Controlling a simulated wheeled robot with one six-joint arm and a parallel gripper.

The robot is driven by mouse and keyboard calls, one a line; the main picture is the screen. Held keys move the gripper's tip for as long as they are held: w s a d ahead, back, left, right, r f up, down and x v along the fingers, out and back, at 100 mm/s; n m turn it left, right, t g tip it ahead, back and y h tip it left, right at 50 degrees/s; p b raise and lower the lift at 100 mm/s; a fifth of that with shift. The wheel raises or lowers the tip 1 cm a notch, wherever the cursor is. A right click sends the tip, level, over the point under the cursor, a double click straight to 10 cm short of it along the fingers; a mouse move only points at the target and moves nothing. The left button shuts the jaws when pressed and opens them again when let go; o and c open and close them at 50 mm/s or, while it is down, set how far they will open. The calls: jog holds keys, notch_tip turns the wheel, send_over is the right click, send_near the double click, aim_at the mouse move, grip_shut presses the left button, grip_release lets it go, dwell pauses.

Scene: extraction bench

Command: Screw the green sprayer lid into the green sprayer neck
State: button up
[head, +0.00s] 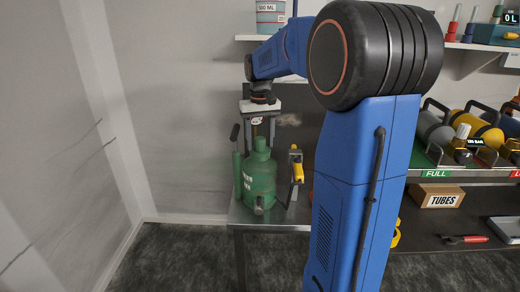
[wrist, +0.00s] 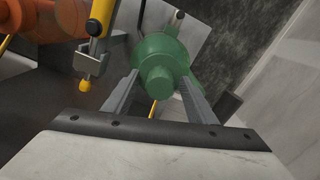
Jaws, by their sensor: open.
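The green sprayer (head: 258,180) stands upright at the left end of the bench, with pale lettering on its side. My gripper (head: 259,146) points down over its top, one finger on each side of the narrow upper part. In the wrist view, a round green cylinder end (wrist: 157,82) sits between the open fingers of my gripper (wrist: 159,76), with the wider green body behind it. I cannot tell whether this cylinder is the lid or the bare neck, or whether the fingers touch it.
A yellow-handled lance in a grey holder (head: 297,168) stands close right of the sprayer; its yellow handle (wrist: 102,14) shows beside my fingers. An orange object (wrist: 40,18) lies beyond. The wall is close behind.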

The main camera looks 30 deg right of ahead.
jog(key=n, duration=0.3)
jog(key=shift+n, duration=0.4)
jog(key=n, duration=0.3)
jog(key=shift+n, duration=0.4)
jog(key=n, duration=0.6)
jog(key=shift+n, duration=0.4)
jog(key=c, duration=1.2)
jog(key=m, duration=1.1)
jog(key=shift+m, duration=0.3)
jog(key=o, duration=1.2)
